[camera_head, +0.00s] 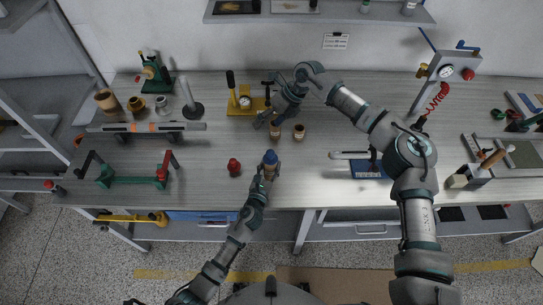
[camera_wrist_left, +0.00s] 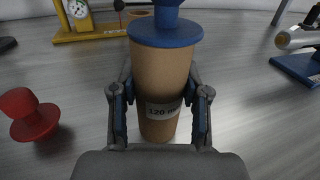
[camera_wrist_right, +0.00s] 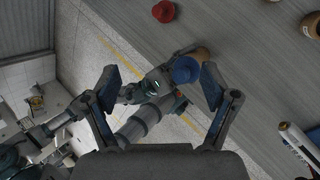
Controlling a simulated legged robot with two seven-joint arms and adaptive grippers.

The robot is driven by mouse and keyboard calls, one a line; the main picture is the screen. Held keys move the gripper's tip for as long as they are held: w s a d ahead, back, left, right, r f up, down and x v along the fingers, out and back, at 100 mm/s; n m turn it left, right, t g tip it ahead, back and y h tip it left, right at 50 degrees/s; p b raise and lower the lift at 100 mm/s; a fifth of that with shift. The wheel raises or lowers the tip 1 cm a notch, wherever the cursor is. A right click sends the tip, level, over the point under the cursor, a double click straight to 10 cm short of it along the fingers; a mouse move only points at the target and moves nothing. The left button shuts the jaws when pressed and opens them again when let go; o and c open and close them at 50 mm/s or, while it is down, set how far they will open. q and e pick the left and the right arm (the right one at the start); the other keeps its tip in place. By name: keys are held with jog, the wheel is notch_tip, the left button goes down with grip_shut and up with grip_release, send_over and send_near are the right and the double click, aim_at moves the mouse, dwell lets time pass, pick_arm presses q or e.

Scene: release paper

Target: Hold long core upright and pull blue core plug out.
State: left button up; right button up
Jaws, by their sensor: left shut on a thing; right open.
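The long core (camera_head: 271,170) is a brown cardboard tube standing upright near the table's front edge. It also shows in the left wrist view (camera_wrist_left: 162,75), with a label partly readable as "120". The blue core plug (camera_head: 270,157) sits in its top end, its flange against the rim (camera_wrist_left: 166,30). My left gripper (camera_head: 265,178) is shut around the core's lower part, one finger on each side (camera_wrist_left: 160,115). My right gripper (camera_wrist_right: 158,88) is open and empty, behind the core in the head view. In the right wrist view the blue plug (camera_wrist_right: 185,70) appears between its fingers, beyond the tips.
A red plug (camera_head: 234,167) stands left of the core. Two short brown cores (camera_head: 299,132) stand behind it. A yellow gauge stand (camera_head: 245,102) is near the right gripper. A blue-based tool (camera_head: 367,168) lies to the right. The table between is clear.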

aim_at(272, 158)
jog(key=s+h, duration=0.1)
jog(key=h, duration=0.1)
jog(key=s+m+h, duration=0.1)
jog(key=s+f+m+h, duration=0.1)
jog(key=s+h, duration=0.1)
jog(key=shift+a+f+t+h, duration=0.1)
jog(key=shift+a+t+h, duration=0.05)
jog(key=shift+t+h, duration=0.15)
jog(key=shift+d+f+m+h, duration=0.2)
jog(key=shift+d+m+h, duration=0.1)
jog(key=shift+d+h, duration=0.15)
notch_tip(272, 158, down, 10)
jog(key=shift+f, duration=0.2)
jog(key=shift+d+f, duration=0.15)
jog(key=shift+f, duration=0.55)
jog(key=c, duration=1.2)
